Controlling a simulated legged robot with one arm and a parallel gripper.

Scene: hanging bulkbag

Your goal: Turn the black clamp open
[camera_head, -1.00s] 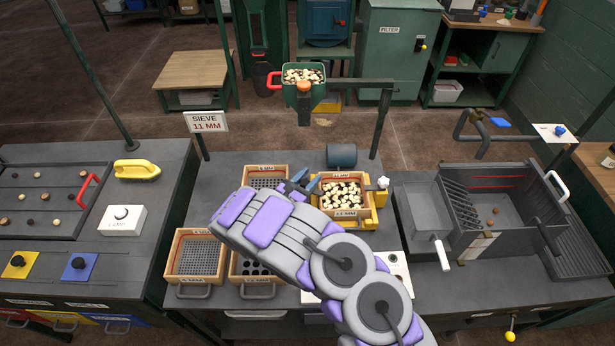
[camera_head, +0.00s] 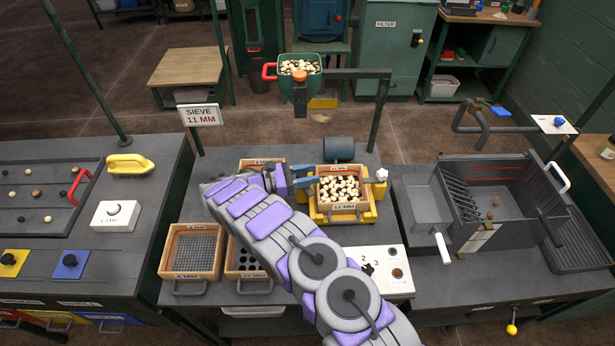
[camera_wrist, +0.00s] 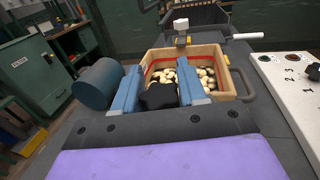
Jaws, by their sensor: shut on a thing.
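The black clamp (camera_wrist: 159,96) shows in the wrist view as a dark knob between my two blue fingers, at the near side of the wooden sieve box. My gripper (camera_wrist: 158,72) is shut on it. In the head view my gripper (camera_head: 307,180) reaches in from the left side of the 11 MM sieve box (camera_head: 343,207), and the clamp cannot be made out there. The box sits on a yellow shaker base (camera_head: 369,215) and is full of pale and dark pieces. The clamp's exact turn angle is hard to tell.
A white knob (camera_head: 382,174) is on the base's far right side. A dark cylinder (camera_head: 339,149) stands behind the box. A green hopper (camera_head: 300,83) hangs above and behind. Other sieve boxes (camera_head: 191,252) lie at left. A white control panel (camera_head: 397,284) is in front.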

